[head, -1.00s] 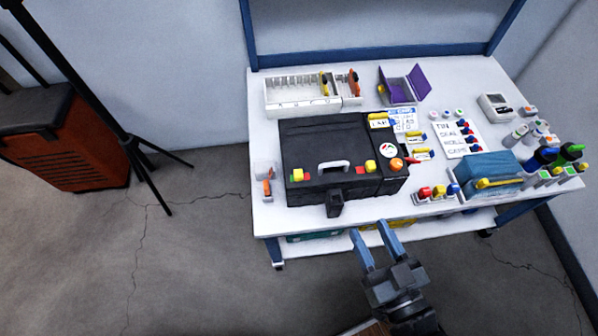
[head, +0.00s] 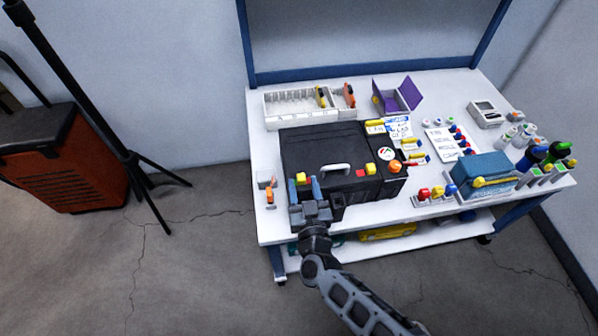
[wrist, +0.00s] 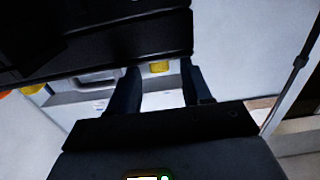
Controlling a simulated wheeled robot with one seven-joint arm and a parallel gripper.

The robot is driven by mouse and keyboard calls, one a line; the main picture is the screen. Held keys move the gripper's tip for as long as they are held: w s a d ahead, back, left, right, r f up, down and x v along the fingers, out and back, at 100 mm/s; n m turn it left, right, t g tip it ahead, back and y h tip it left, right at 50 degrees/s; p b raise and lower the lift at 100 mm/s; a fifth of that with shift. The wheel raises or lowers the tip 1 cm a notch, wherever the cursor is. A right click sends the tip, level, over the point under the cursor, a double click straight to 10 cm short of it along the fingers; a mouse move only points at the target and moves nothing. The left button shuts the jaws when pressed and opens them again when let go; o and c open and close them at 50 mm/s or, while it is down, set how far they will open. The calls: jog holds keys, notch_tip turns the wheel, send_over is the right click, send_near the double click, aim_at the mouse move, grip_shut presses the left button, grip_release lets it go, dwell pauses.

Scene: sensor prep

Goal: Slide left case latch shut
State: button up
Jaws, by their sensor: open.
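The black case (head: 325,148) lies closed on the white workbench, its pale handle (head: 335,169) at the front. The left latch shows as a yellow knob (head: 301,177) near the case's front left corner. My gripper (head: 305,183) is open at that corner, its two blue fingers on either side of the knob as seen from the head. In the wrist view a yellow piece (wrist: 159,67) shows between the fingertips, under the dark case edge. I cannot tell whether either finger touches it. The right latch's yellow knob (head: 370,168) stands beside a red mark.
An orange-handled tool (head: 270,195) in a pale holder stands just left of the case. A dark block (head: 336,207) hangs at the case front, right of my gripper. Small coloured items and a blue box (head: 480,178) fill the bench's right side.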

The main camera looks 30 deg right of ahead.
aim_at(300, 173)
jog(key=shift+x, duration=2.6)
jog(key=shift+c, duration=0.5)
grip_shut()
